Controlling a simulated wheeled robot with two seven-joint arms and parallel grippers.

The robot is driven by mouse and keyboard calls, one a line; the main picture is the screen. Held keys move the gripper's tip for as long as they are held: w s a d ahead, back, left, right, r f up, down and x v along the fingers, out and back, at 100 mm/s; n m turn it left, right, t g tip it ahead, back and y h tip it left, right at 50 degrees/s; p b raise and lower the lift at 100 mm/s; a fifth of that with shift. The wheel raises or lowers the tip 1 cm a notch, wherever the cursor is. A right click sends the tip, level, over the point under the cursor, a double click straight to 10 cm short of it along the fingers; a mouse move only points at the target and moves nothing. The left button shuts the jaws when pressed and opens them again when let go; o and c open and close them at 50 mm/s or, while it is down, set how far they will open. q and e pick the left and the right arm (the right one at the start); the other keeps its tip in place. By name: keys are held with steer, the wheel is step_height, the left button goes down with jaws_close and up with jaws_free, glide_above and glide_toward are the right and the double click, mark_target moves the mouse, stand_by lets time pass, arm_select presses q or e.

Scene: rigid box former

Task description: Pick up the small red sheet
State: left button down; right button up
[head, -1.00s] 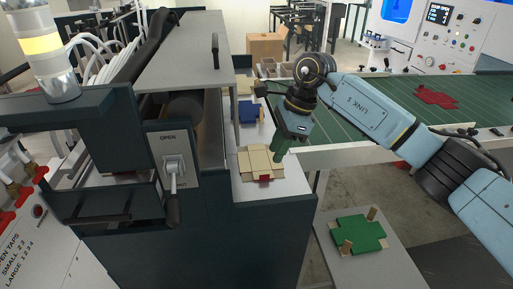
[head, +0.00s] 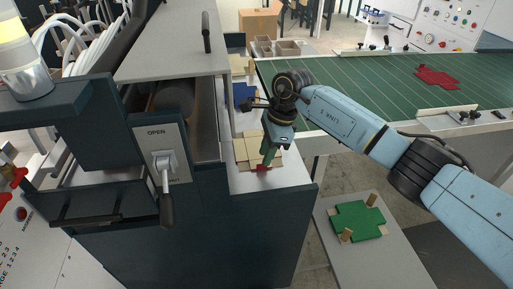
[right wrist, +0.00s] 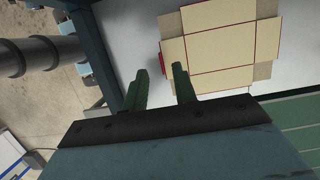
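A flat tan box blank with red crease lines (head: 246,149) lies on the white shelf of the machine. A small red tab (head: 262,168) shows at its near edge. The blank also shows in the right wrist view (right wrist: 222,42), with the red tab (right wrist: 162,58) at its left edge. A larger red cross-shaped sheet (head: 438,78) lies on the green table. My right gripper (head: 265,164) is down at the tab. In the right wrist view its green fingers (right wrist: 160,69) are apart, with the tab between or just beyond their tips. My left gripper is not in view.
A green blank with tan flaps (head: 359,222) lies on a grey stand (head: 335,266) at lower right. A blue piece (head: 244,96) lies farther back on the shelf. The dark machine body (head: 128,145) with its OPEN lever stands left. The green slatted table (head: 350,85) is behind.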

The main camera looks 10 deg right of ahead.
steer(key=x, duration=0.3)
steer(key=shift+w+f, duration=0.1)
steer(key=shift+f, duration=0.15)
jaws_close()
